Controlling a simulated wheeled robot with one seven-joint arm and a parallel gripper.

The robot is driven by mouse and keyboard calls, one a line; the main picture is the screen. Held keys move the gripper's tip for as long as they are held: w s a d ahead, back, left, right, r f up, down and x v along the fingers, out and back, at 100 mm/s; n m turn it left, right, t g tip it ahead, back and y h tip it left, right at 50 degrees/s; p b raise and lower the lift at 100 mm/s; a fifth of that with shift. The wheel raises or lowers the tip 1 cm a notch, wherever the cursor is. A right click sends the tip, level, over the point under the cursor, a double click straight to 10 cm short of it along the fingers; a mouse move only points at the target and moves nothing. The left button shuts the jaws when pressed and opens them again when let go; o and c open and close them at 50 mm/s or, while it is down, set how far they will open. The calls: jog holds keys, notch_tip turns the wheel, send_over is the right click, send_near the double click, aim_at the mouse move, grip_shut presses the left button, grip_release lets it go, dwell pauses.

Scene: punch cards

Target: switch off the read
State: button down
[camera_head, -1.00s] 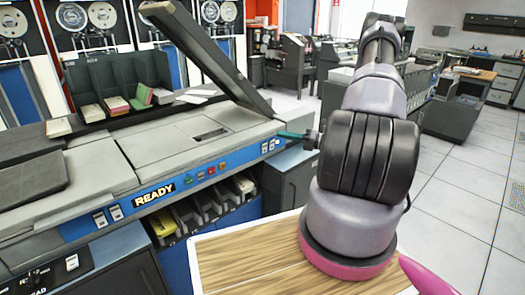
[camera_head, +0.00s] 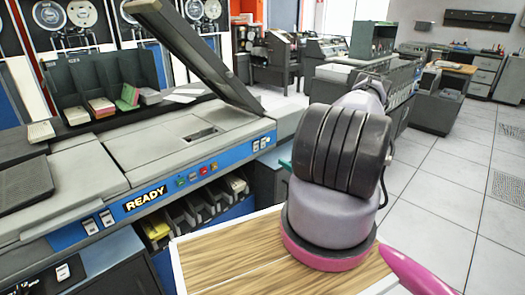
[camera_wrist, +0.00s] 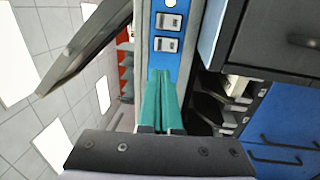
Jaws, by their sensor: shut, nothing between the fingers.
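The machine's blue control strip (camera_head: 228,162) carries a pair of white switches (camera_head: 259,143) at its right end and another pair (camera_head: 97,221) left of the lit READY sign (camera_head: 146,198). A further white switch (camera_head: 62,271) is on a dark lower panel at bottom left. No label reading "read" is legible now. My gripper (camera_wrist: 163,74) is shut and empty, its teal fingers pointing at the blue strip in the wrist view. Two white switches, an upper one (camera_wrist: 168,22) and a lower one (camera_wrist: 166,44), lie just beyond the tips. My arm mostly hides the gripper in the head view.
Coloured buttons (camera_head: 192,177) sit right of READY. Card stacks (camera_head: 101,107) stand in a dark rack above the machine. Small bins (camera_head: 200,212) are below the strip. A wooden-topped table (camera_head: 235,258) lies under my arm. Open tiled floor (camera_head: 440,215) is at right.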

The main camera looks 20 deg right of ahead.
aim_at(256, 144)
jog(key=x, duration=1.4)
jog(key=shift+w+a+r+g+h, duration=0.1)
jog(key=shift+w+r+g+h, duration=0.25)
jog(key=shift+g, duration=0.25)
jog(key=shift+s, duration=0.25)
jog(key=r+v, duration=0.2)
jog(key=v, duration=1.2)
jog(key=shift+w, duration=0.15)
